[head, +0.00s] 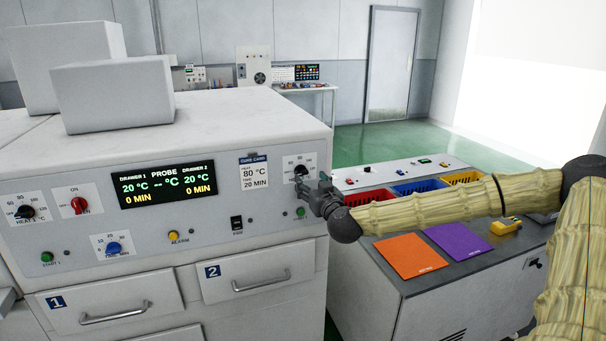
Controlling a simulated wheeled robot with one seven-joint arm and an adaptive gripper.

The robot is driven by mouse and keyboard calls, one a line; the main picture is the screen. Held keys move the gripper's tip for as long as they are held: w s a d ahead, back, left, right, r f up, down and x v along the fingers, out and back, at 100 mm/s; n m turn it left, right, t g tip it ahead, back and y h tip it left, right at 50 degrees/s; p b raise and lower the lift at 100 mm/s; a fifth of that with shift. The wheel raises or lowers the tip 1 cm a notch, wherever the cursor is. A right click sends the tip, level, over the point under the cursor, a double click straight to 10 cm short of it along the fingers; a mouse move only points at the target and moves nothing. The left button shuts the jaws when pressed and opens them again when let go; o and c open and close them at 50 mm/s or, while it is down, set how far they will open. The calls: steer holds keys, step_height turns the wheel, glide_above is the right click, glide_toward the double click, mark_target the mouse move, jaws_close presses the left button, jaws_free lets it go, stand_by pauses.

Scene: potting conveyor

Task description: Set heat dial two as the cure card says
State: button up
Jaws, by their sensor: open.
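Heat dial two (301,170) is a dark knob on a white scale plate at the right end of the oven's front panel. My gripper (312,188) is open at this dial, covering its lower part and the lower plate. I cannot tell whether the fingers touch the knob, and its exact pointer setting is hard to read. The cure card (254,172), left of the dial, reads heat 80 °C, time 20 min. The black display (167,184) shows 20 °C and 0 min for both drawers, and no probe value.
The panel also has a black heat dial (25,212), a red dial (79,205), a blue time dial (113,248), a yellow alarm button (173,236) and a fan switch (237,223). Drawers one (150,287) and two (222,269) are below. A bench with bins (418,187) stands at right.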

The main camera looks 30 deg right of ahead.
mark_target(303, 174)
steer(key=shift+p+x, duration=0.95)
steer(key=shift+x, duration=2.5)
steer(key=shift+c, duration=0.4)
steer(key=shift+a, duration=0.1)
steer(key=c, duration=0.9)
